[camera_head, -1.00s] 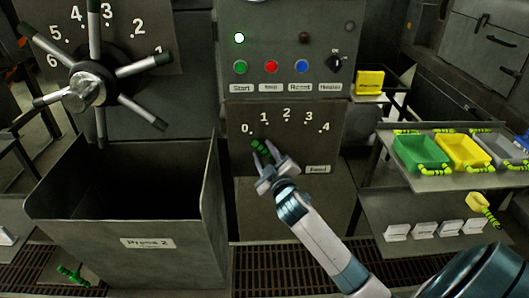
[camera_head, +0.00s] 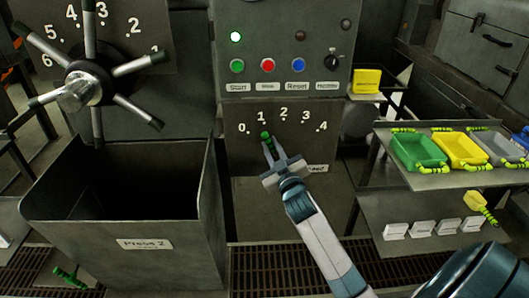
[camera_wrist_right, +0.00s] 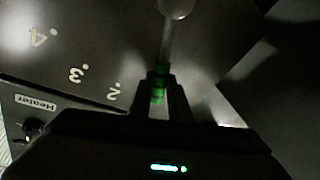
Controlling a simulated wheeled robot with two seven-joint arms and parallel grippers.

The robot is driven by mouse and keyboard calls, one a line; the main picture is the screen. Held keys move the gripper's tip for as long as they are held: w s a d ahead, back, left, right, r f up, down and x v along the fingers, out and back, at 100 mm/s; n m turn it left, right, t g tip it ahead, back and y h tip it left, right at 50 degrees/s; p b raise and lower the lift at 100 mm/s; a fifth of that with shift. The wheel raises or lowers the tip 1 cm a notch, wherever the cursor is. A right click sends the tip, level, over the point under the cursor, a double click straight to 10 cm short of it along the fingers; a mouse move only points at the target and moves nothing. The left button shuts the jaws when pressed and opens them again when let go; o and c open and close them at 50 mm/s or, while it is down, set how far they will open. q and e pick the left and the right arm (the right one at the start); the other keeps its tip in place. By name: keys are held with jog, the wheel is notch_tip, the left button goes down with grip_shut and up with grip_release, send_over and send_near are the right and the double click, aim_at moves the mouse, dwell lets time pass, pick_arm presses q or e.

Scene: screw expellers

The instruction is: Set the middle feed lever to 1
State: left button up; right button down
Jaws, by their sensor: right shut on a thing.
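The feed lever has a green-banded handle (camera_head: 265,135) and sits in front of the grey panel with the dial numbers 0 to 4 (camera_head: 284,113). Its tip points up, just below the number 1. My right gripper (camera_head: 269,145) is shut on the green handle. In the right wrist view the green handle (camera_wrist_right: 160,82) lies between the fingers of my right gripper (camera_wrist_right: 159,98), with its metal rod running up to a round hub. The Feed label (camera_head: 318,169) is partly hidden by my gripper. My left gripper is not in view.
Above the dial is a panel with green, red and blue buttons (camera_head: 268,65) and a black knob (camera_head: 331,61). A spoked wheel (camera_head: 85,88) and the Press 2 bin (camera_head: 120,225) stand at the left. Green and yellow trays (camera_head: 420,152) rest on a shelf at the right.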

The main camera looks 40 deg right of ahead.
jog(key=shift+s+d+r+m, duration=0.1)
jog(key=shift+s+d+m, duration=0.1)
jog(key=shift+m, duration=0.2)
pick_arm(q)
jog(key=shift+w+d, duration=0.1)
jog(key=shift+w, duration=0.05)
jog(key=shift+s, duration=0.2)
pick_arm(e)
jog(key=c, duration=1.6)
grip_release()
jog(key=shift+c, duration=0.2)
jog(key=shift+s+a, duration=0.2)
jog(key=shift+s, duration=0.3)
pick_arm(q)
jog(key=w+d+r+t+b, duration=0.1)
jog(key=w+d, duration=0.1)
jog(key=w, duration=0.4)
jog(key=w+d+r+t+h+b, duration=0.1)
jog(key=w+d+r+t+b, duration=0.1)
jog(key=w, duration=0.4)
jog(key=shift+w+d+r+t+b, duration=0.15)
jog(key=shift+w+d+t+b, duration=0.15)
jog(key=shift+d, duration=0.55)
pick_arm(e)
jog(key=v, duration=1.6)
